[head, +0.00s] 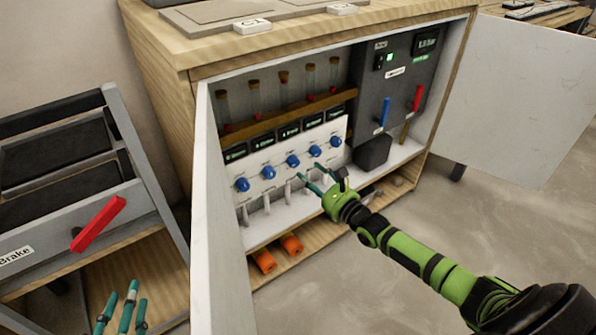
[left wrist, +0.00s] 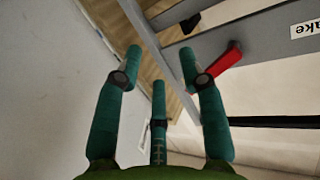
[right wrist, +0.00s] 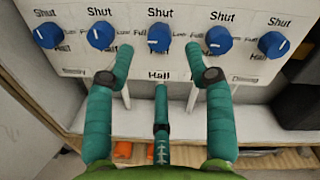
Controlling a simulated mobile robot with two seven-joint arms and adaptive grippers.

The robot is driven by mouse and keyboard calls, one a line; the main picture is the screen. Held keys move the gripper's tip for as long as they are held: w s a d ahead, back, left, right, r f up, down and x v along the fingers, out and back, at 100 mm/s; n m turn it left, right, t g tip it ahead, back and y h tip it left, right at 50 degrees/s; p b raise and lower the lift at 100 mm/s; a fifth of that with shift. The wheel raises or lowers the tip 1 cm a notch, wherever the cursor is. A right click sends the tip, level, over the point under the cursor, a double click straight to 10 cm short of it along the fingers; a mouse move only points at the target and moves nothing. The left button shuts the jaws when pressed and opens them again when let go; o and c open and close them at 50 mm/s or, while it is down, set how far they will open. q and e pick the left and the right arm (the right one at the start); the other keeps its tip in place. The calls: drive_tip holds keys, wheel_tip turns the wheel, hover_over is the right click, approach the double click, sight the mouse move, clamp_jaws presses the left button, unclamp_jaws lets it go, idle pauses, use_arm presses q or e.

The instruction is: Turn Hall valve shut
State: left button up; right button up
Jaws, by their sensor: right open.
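The middle blue valve knob (head: 293,161) is on the white panel in the cabinet. In the right wrist view this knob (right wrist: 160,38) sits above a plate that seems to read "Hall". "Shut" is printed above it, "Full" at its left and "Low" at its right. Its white mark seems to point left, towards "Full". My right gripper (head: 318,180) is open and empty in front of the panel. In its wrist view the fingertips (right wrist: 159,52) lie either side of the knob's lower part; I see no contact. My left gripper (left wrist: 160,62) is open and empty, low beside the brake cart.
Similar blue knobs (head: 242,185) flank the middle one. White levers (head: 266,203) stand below. The open left door (head: 222,220) stands between my grippers. A grey box (head: 395,85) with blue and red levers is at right. The cart has a red brake handle (head: 99,224).

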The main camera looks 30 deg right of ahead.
sight(296, 164)
drive_tip(key=w, duration=0.2)
drive_tip(key=w+b, duration=0.1)
drive_tip(key=shift+w+a+f, duration=0.1)
drive_tip(key=shift+a, duration=0.2)
drive_tip(key=w, duration=0.1)
drive_tip(key=w+b, duration=0.1)
drive_tip(key=shift+w+a, duration=0.25)
drive_tip(key=shift+w, duration=0.15)
use_arm(q)
drive_tip(key=s+d+r+t+h, duration=0.1)
drive_tip(key=r+t, duration=0.1)
drive_tip(key=r, duration=0.3)
drive_tip(key=s+d+r+m+t+h, duration=0.1)
drive_tip(key=r+t+h, duration=0.1)
drive_tip(key=r, duration=0.3)
drive_tip(key=s+d+r+m+t+h, duration=0.1)
drive_tip(key=r+t+h, duration=0.1)
drive_tip(key=r+t, duration=0.1)
drive_tip(key=shift+s+d+r+t, duration=0.25)
drive_tip(key=shift+d+r+t, duration=0.15)
drive_tip(key=shift+r, duration=0.5)
use_arm(e)
drive_tip(key=shift+w, duration=0.2)
clamp_jaws()
